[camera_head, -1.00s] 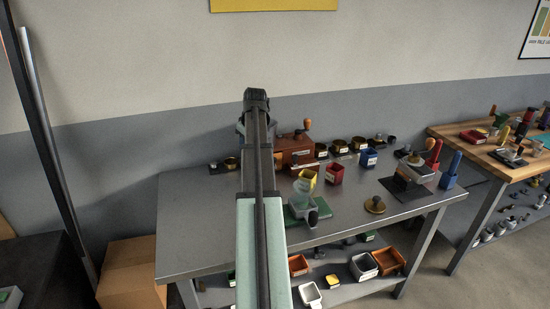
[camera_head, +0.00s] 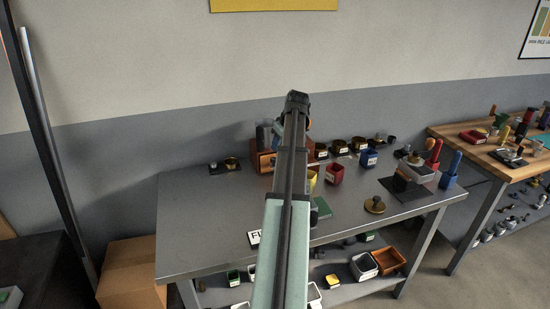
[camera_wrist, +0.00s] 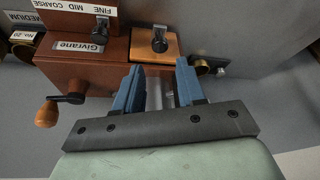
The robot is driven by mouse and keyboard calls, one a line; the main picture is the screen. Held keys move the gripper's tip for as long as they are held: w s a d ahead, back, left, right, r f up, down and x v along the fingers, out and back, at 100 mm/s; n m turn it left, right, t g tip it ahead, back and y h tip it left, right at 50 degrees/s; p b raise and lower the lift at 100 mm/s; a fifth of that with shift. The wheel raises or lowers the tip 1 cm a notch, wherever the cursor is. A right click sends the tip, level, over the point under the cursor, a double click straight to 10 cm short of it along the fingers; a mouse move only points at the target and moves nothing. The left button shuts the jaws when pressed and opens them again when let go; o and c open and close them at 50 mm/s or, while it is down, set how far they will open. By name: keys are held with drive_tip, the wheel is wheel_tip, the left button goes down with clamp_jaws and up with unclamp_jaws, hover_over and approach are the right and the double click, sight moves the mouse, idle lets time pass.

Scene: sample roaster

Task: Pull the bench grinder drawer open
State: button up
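The bench grinder (camera_wrist: 95,70) is a dark brown wooden box with a "Givrane" label; in the head view it is partly hidden behind my arm (camera_head: 264,160). Its drawer front (camera_wrist: 172,50) is lighter orange wood with a small dark knob (camera_wrist: 159,40). The drawer looks closed, though its depth is hard to judge. My gripper (camera_wrist: 157,78) has two blue fingers spread apart and empty. They point toward the drawer front, with the knob ahead of the gap and not between the fingertips. In the head view my arm hides most of the gripper.
The grinder's crank with a wooden knob (camera_wrist: 46,114) sticks out left in the wrist view. Brass tins (camera_head: 339,146), a red cup (camera_head: 334,173) and a blue cup (camera_head: 368,158) stand to the right on the metal table (camera_head: 205,222). The table's left front is mostly clear.

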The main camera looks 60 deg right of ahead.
sight(274, 159)
drive_tip(key=x, duration=0.8)
drive_tip(key=shift+f, duration=0.15)
clamp_jaws()
idle(0.4)
